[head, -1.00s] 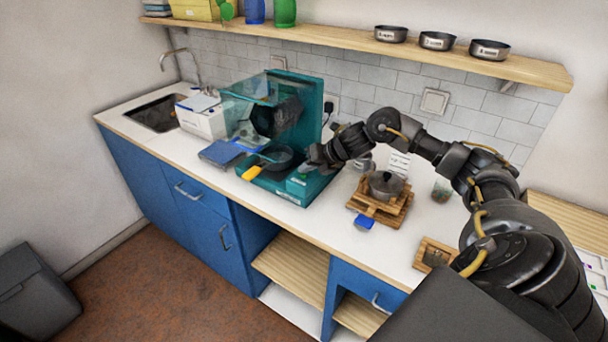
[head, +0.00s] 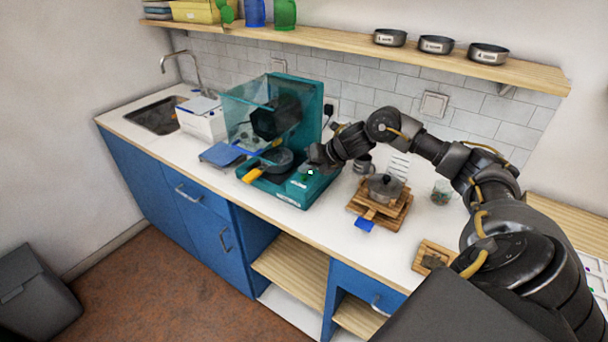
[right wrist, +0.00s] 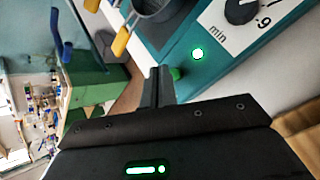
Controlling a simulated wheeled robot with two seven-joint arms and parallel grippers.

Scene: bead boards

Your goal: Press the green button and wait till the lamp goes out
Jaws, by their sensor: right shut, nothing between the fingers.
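My right gripper (right wrist: 161,80) is shut and empty, at the right side of the panel. In the head view the right gripper (head: 313,160) partly hides the panel. My left gripper is out of view.
A dial marked "min" (right wrist: 241,10) sits near the lamp. A blue scale-like object (head: 220,154) and a white box (head: 200,121) stand left. Bare counter (head: 330,210) lies in front of the trivet.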

